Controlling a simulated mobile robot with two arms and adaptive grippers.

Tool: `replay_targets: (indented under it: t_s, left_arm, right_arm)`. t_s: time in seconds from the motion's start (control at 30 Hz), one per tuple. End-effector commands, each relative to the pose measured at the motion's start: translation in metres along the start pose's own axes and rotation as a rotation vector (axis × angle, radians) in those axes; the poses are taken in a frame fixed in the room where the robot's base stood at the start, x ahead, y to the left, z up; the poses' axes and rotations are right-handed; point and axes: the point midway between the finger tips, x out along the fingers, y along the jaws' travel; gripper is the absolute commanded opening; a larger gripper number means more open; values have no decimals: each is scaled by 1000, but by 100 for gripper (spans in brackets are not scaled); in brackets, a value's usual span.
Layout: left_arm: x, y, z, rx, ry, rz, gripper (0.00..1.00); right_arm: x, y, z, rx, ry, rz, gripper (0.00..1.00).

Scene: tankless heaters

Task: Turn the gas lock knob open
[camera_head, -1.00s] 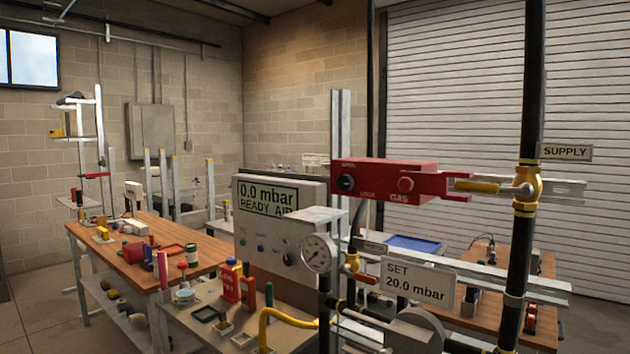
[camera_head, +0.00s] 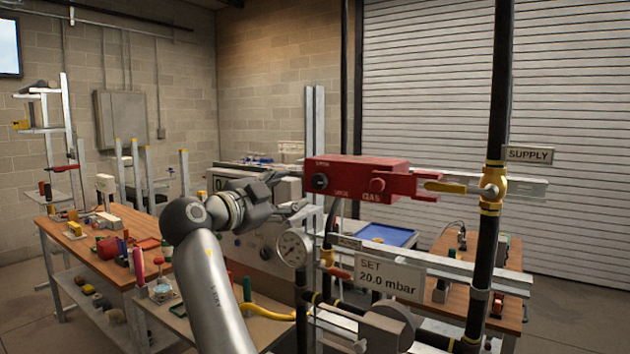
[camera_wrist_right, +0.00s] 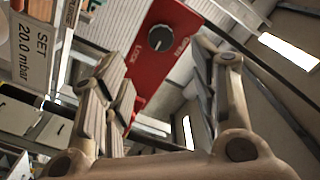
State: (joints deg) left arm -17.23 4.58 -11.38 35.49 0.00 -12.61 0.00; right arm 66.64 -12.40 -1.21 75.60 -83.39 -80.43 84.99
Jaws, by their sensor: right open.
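The gas lock is a red box (camera_head: 355,172) on a metal rail, marked OPEN, LOCK and GAS. In the right wrist view the knob (camera_wrist_right: 160,38) shows ahead with a white mark, between the words LOCK and OPEN. My right gripper (camera_head: 300,209) is open and empty, left of and slightly below the box, apart from the knob. Its open fingers (camera_wrist_right: 160,95) frame the red box in the wrist view. My left gripper is out of view.
A black supply pipe (camera_head: 488,220) with a yellow-handled valve (camera_head: 445,187) stands right of the box. A gauge (camera_head: 293,249) and a SET 20.0 mbar sign (camera_head: 389,279) are below. A wooden bench (camera_head: 85,245) with tools is at left.

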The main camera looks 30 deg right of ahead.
Motion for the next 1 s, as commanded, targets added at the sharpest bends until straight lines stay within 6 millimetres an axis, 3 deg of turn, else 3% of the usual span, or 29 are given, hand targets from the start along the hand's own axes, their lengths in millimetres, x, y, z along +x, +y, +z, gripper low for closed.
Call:
replay_targets:
  t_s: [0.17, 0.6, 0.8, 1.0]
  left_arm:
    - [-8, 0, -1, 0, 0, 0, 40]
    - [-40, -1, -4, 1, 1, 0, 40]
    - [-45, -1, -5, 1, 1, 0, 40]
    - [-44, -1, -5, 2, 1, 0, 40]
  right_arm:
    - [14, -2, -8, 16, 9, 9, 54]
    - [91, -3, -8, 11, 8, 6, 54]
    - [106, -1, -6, 13, 6, 5, 54]
    - [108, 0, -5, 14, 5, 4, 54]
